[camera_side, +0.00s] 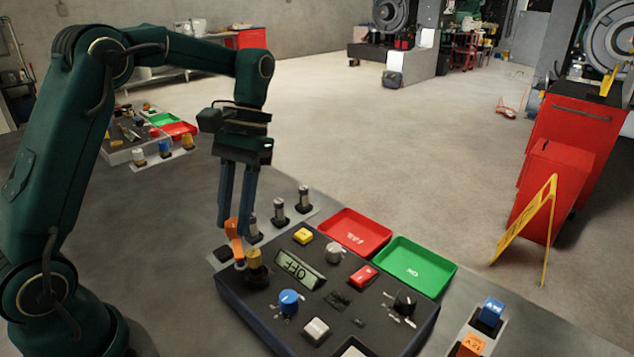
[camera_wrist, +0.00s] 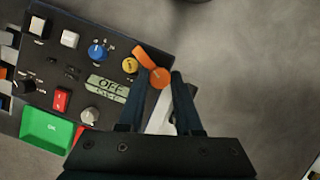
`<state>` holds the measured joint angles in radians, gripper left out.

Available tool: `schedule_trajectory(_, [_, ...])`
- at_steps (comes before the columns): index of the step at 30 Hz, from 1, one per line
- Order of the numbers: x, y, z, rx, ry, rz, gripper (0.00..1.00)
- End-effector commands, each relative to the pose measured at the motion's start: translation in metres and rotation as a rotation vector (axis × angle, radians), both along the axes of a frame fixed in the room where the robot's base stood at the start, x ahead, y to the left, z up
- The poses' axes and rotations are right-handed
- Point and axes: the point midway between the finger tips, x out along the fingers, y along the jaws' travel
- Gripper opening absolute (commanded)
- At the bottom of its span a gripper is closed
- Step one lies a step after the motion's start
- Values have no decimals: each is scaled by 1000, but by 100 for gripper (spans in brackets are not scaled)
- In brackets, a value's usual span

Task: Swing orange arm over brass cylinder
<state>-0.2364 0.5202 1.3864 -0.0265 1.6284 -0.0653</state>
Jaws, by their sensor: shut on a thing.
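The orange arm (camera_side: 236,243) stands at the near-left corner of the dark control box, beside the brass cylinder (camera_side: 254,260). In the wrist view the orange arm (camera_wrist: 145,58) has a round end between my fingertips, and the brass cylinder (camera_wrist: 130,65) shows uncovered beside it. My gripper (camera_side: 235,223) points down with its fingers closed on the upper end of the orange arm; it also shows in the wrist view (camera_wrist: 160,78). The fingers hide part of the orange arm in the side view.
The control box (camera_side: 330,317) carries a display (camera_side: 299,269) reading OFF, a blue knob (camera_side: 289,302) and several buttons. Grey posts (camera_side: 279,212) stand close behind my fingers. A red tray (camera_side: 354,232) and a green tray (camera_side: 415,262) lie beyond the box.

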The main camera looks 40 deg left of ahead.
Motion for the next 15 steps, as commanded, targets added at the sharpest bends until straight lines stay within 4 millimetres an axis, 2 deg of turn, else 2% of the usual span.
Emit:
schedule_trajectory(6, [0,2,1,0,-6,197,0])
schedule_trajectory(15, [0,2,0,0,-5,394,0])
